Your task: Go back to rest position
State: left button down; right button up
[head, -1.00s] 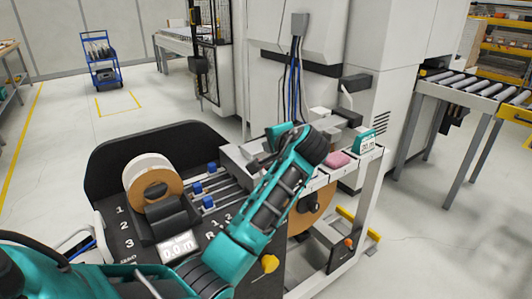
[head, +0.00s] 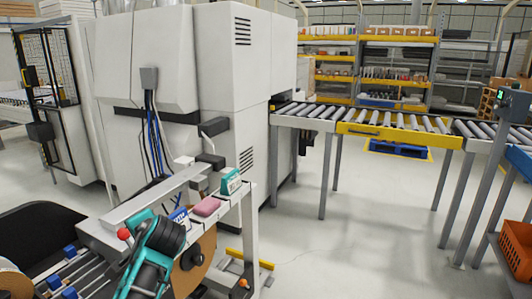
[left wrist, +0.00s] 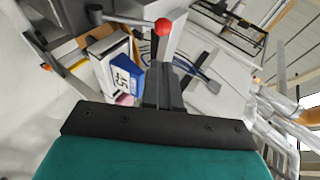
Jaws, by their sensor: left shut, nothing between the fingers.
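My left arm comes in at the bottom left of the head view, over the bench with the rail. My left gripper (left wrist: 164,88) shows in the left wrist view with its two dark fingers together and nothing between them. A red ball knob (left wrist: 163,27) is just beyond the fingertips there; it also shows in the head view (head: 124,233) beside my arm. I cannot tell whether the fingers touch anything. My right gripper is in neither view.
A blue display (left wrist: 125,76) stands close to the left gripper. A pink block (head: 207,206) and a teal device (head: 231,181) sit on the bench. A large white machine (head: 230,80) stands behind, with a roller conveyor (head: 390,122) to its right. The floor (head: 350,230) at right is open.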

pick_arm(q)
jog(key=s+d+f+t+h, duration=0.1)
jog(key=s+d+f+h, duration=0.3)
jog(key=f, duration=0.5)
jog(key=s+d+f+t+h, duration=0.1)
jog(key=s+d+f+h, duration=0.15)
jog(key=s+f, duration=0.45)
jog(key=s+d+f+n+h, duration=0.2)
jog(key=s+d+f, duration=0.1)
jog(key=s, duration=0.4)
jog(key=s+d+f+n+h, duration=0.2)
jog(key=s+d+f, duration=0.1)
jog(key=s, duration=0.5)
jog(key=shift+s+d+f, duration=0.2)
jog(key=shift+d+f, duration=0.15)
jog(key=shift+d, duration=0.15)
